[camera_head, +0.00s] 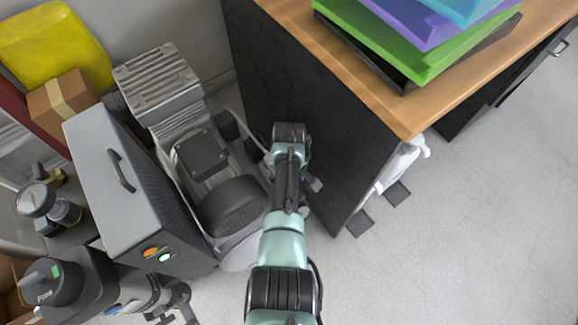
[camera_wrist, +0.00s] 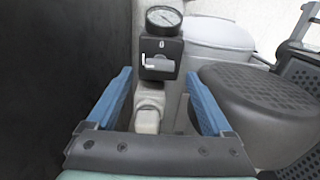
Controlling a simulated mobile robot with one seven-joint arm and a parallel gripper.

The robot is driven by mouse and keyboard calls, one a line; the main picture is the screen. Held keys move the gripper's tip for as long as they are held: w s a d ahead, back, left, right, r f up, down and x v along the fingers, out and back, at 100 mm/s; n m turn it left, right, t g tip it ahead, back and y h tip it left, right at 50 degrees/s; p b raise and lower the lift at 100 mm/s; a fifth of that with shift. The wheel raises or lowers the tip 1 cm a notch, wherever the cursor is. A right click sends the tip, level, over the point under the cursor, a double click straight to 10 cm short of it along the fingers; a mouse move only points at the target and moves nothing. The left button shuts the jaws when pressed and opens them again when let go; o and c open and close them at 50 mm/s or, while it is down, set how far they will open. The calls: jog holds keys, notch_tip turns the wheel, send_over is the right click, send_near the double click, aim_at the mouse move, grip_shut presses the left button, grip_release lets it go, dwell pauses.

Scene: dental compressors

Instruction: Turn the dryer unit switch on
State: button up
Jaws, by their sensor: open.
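In the wrist view, a black switch box (camera_wrist: 161,58) with a "0" mark and a pale, sideways lever (camera_wrist: 159,62) stands ahead, below a round dial gauge (camera_wrist: 164,19). I cannot tell whether this is the dryer unit's switch. My gripper (camera_wrist: 158,76) is open, its blue fingers to the left and right of the box, with nothing held. A pale fitting (camera_wrist: 148,119) lies below the box, between the fingers. In the head view my arm reaches down beside the grey compressor (camera_head: 232,205), and it hides my gripper and the switch box.
A grey cabinet (camera_head: 105,175) with a handle and orange and green lights stands left of the compressor. A dark-sided bench (camera_head: 310,110) with stacked trays (camera_head: 425,50) is close on the right. Another gauge (camera_head: 36,200) is at far left. Floor (camera_head: 480,220) is clear at right.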

notch_tip(320, 180, up, 9)
jog(key=p, duration=0.3)
jog(key=shift+r, duration=0.15)
dwell(0.3)
